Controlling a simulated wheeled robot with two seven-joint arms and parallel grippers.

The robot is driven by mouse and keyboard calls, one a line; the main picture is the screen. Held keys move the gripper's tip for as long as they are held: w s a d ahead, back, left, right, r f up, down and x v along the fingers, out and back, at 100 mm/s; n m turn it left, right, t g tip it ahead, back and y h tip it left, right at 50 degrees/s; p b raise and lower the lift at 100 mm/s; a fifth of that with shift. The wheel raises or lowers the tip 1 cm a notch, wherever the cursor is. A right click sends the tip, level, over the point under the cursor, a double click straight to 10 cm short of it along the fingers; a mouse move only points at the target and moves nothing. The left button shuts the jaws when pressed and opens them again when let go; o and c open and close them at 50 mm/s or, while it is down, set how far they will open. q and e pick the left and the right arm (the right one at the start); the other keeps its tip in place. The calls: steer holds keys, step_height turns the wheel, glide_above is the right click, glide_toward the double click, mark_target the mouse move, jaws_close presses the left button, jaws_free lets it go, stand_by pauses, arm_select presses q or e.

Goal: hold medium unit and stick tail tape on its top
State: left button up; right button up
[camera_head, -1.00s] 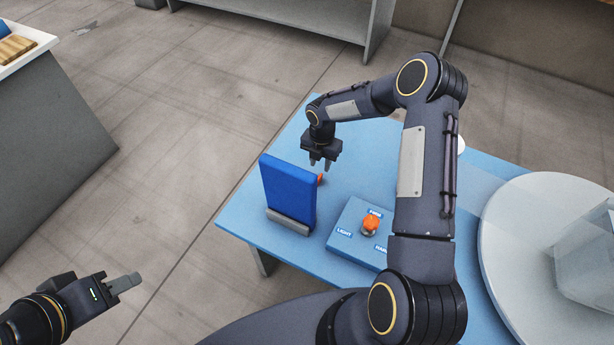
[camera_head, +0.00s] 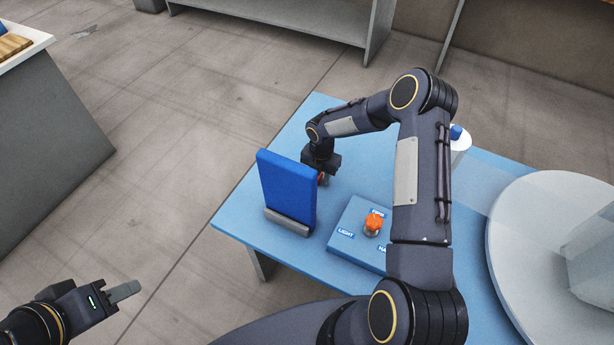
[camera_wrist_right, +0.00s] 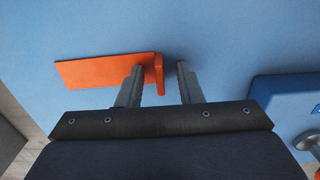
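In the head view a blue upright panel (camera_head: 287,190) stands in a grey foot on the light blue table. An orange part (camera_head: 322,179) shows just behind its right edge. My right gripper (camera_head: 321,178) is lowered there, its fingertips partly hidden by the panel. In the right wrist view, my right gripper (camera_wrist_right: 160,85) has its fingers apart on either side of an orange upright piece joined to a flat orange plate (camera_wrist_right: 100,71). My left gripper (camera_head: 125,290) is at lower left, off the table; its finger gap cannot be made out. I cannot identify the medium unit or tail tape for sure.
A blue box (camera_head: 350,222) with an orange knob (camera_head: 374,222) and labels stands right of the panel. A white cylinder with a blue top (camera_head: 457,136) is partly behind my right arm. A round white surface (camera_head: 515,230) is at right. Grey floor lies left of the table.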

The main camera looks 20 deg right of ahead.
jaws_close()
steer(key=shift+r+p, duration=2.35)
steer(key=shift+r, duration=1.7)
